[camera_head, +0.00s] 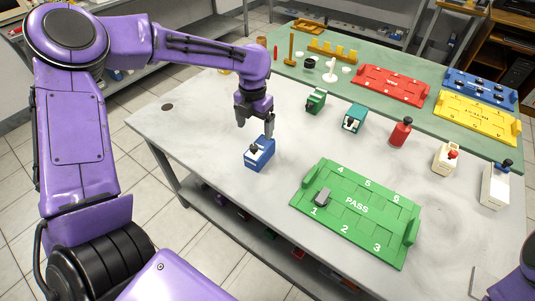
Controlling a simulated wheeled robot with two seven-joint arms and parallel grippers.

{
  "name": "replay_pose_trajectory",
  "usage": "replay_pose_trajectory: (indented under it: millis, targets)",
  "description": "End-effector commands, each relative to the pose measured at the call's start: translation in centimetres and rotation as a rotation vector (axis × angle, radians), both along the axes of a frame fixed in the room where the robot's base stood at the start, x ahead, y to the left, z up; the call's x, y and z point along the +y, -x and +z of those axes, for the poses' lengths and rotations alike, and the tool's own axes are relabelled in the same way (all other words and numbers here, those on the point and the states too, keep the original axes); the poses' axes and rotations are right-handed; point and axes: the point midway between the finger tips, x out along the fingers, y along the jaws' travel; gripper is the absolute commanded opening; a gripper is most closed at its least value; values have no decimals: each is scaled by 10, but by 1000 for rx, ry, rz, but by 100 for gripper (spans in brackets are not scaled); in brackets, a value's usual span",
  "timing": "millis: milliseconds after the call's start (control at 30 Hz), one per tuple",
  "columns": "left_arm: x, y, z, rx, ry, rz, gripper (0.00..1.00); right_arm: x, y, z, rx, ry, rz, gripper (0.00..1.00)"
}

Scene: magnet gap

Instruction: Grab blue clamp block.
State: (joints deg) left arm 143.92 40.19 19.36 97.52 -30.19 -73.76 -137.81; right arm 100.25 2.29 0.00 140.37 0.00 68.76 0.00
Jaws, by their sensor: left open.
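The blue clamp block (260,154) stands on the grey table near its left front edge, with a small dark knob on its left side. My left gripper (255,128) is above and just behind the block, fingers pointing down and open. From this view I cannot tell whether a fingertip touches the block. Nothing shows between the fingers. Of my right arm only a purple part shows at the lower right corner, and its gripper is out of view.
A green PASS tray (340,222) with a grey piece (323,196) lies to the right. Behind are a green block (316,101), a teal block (354,119), a red block (400,133), a cream block (445,157) and a white block (494,188). Red, yellow and blue trays lie farther back.

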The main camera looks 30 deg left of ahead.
Motion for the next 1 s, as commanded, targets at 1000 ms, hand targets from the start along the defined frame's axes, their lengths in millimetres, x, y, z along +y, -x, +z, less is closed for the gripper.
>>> replay_pose_trajectory:
  millis: [1000]
  targets:
    - [-11,-3,-117,-2,-1,-9,89,0,0,-5,0,0,0,53]
